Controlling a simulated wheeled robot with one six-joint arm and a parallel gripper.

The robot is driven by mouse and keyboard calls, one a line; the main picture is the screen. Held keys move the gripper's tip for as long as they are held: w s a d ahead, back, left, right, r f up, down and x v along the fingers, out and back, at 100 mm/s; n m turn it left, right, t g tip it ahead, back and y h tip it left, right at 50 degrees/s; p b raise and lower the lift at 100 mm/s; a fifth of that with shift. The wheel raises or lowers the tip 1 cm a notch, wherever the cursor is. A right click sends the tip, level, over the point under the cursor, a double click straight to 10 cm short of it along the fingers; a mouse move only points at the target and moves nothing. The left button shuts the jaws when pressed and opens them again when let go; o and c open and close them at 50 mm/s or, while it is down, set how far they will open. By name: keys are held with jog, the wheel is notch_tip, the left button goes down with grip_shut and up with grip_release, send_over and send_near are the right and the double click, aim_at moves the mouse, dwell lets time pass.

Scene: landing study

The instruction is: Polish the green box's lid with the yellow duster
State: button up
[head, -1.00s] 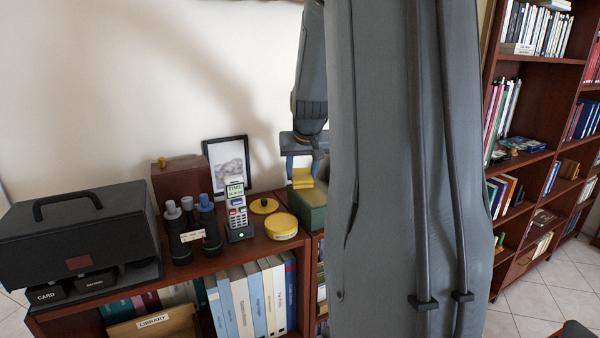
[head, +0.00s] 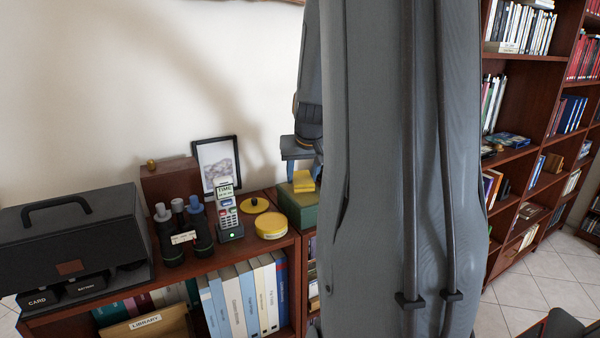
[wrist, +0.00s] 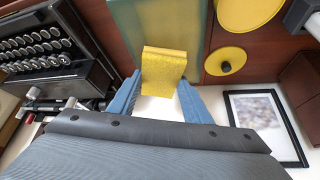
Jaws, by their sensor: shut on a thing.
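The green box (head: 297,212) stands at the right end of the low bookcase top, partly hidden behind my arm. My gripper (head: 301,168) is above it, shut on the yellow duster (head: 303,182). Contact under the duster is hidden.
Left of the box are a round yellow tin (head: 271,226), a yellow disc with a knob (head: 255,205), a handset (head: 228,212), binoculars (head: 185,235) and a black case (head: 75,230). A framed picture (head: 217,166) and a brown box (head: 168,184) stand behind, by the wall.

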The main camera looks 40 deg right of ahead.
aim_at(296, 172)
jog(key=shift+s+a, duration=0.3)
jog(key=shift+s, duration=0.85)
jog(key=shift+s+a, duration=0.3)
jog(key=shift+s, duration=0.9)
jog(key=shift+s+a, duration=0.3)
jog(key=shift+s, duration=0.85)
jog(key=shift+s+a+b, duration=0.25)
jog(key=shift+s+b, duration=0.1)
jog(key=shift+s, duration=0.55)
jog(key=shift+s+a+b, duration=0.2)
jog(key=shift+s+b, duration=0.15)
jog(key=shift+s, duration=0.55)
jog(key=shift+w+d+r+p, duration=0.1)
jog(key=shift+w+d+p, duration=0.1)
jog(key=shift+w, duration=0.4)
jog(key=shift+w+d+p, duration=0.1)
jog(key=shift+w+p, duration=0.1)
jog(key=shift+w, duration=0.4)
jog(key=shift+w+d+r+p, duration=0.1)
jog(key=shift+w+d+p, duration=0.1)
jog(key=shift+w, duration=0.4)
jog(key=shift+w, duration=0.2)
jog(key=shift+w+d+f+p, duration=0.1)
jog(key=shift+w+d+p, duration=0.15)
jog(key=shift+w, duration=0.9)
jog(key=shift+w+d+f+p, duration=0.1)
jog(key=shift+w+d+p, duration=0.2)
jog(key=shift+w, duration=0.8)
jog(key=shift+w+d+p, duration=0.25)
jog(key=shift+w, duration=0.9)
